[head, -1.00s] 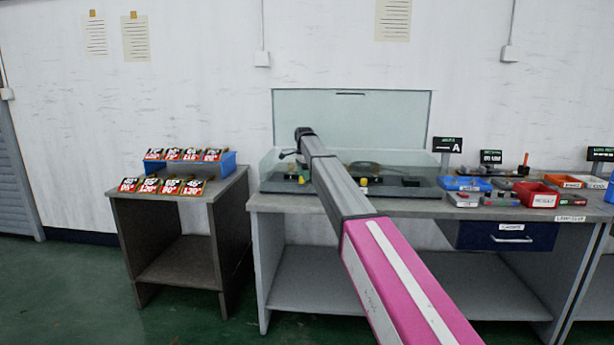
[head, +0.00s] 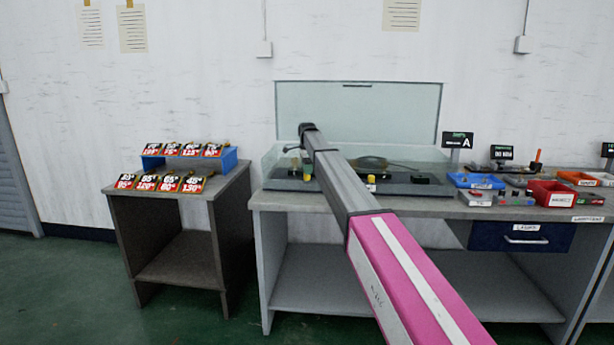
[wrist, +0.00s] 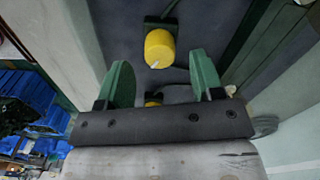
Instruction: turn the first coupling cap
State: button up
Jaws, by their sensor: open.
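In the wrist view a yellow cap (wrist: 159,46) with a short white mark sits on a dark holder, just beyond my fingertips. My gripper (wrist: 160,66) is open, its two green fingers to the left and right of the line to this cap, with nothing held. A second yellow piece (wrist: 153,100) shows lower between the fingers, partly hidden by the gripper body. In the head view small yellow caps stand at the left (head: 307,173) and middle (head: 371,181) of the dark bench fixture (head: 400,190). I cannot tell which of them is the first coupling cap.
A raised clear lid (head: 360,110) and low clear walls surround the fixture. Blue (head: 475,181) and red (head: 552,192) bins stand on the bench (head: 500,212) at right. A side table (head: 172,192) with several price-like cards stands at left. The floor before them is clear.

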aim_at(307, 177)
jog(key=shift+f, duration=1.6)
jog(key=c, duration=0.9)
jog(key=shift+c, duration=0.2)
